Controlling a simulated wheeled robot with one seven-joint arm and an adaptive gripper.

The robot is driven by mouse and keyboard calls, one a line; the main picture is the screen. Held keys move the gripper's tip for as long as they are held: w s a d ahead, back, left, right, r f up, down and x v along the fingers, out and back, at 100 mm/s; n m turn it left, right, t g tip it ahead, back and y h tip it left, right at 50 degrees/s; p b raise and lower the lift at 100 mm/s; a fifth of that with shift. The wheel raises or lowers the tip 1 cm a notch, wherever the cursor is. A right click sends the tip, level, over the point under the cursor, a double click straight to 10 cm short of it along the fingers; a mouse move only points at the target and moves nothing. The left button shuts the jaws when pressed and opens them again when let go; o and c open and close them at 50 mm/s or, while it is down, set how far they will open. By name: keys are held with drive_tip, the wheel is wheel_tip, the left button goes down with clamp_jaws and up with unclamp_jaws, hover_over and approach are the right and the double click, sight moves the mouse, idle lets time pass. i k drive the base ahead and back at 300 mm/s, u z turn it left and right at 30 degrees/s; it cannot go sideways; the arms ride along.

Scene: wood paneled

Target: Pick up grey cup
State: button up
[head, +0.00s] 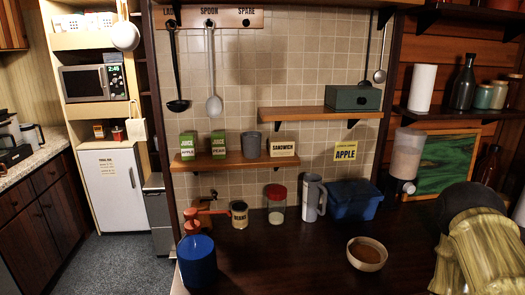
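A small grey cup (251,145) stands upright on the lower wooden wall shelf, between the juice cartons and the sandwich sign. A taller grey mug with a handle (313,199) stands on the dark counter below, beside a blue bin. My gripper cannot be made out in the head view, so whether it is open or shut does not show.
Two green juice cartons (188,146) and a sandwich sign (282,149) flank the cup on the shelf (225,162). Below stand a red-lidded jar (276,203), a can (239,214), a blue bin (352,203) and a brown-filled bowl (367,254). The front middle counter is clear.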

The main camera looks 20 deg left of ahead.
sight(252, 140)
drive_tip(key=z, duration=1.7)
drive_tip(key=k, duration=1.3)
drive_tip(key=u, duration=1.65)
drive_tip(key=i, duration=0.5)
drive_tip(key=u, duration=0.05)
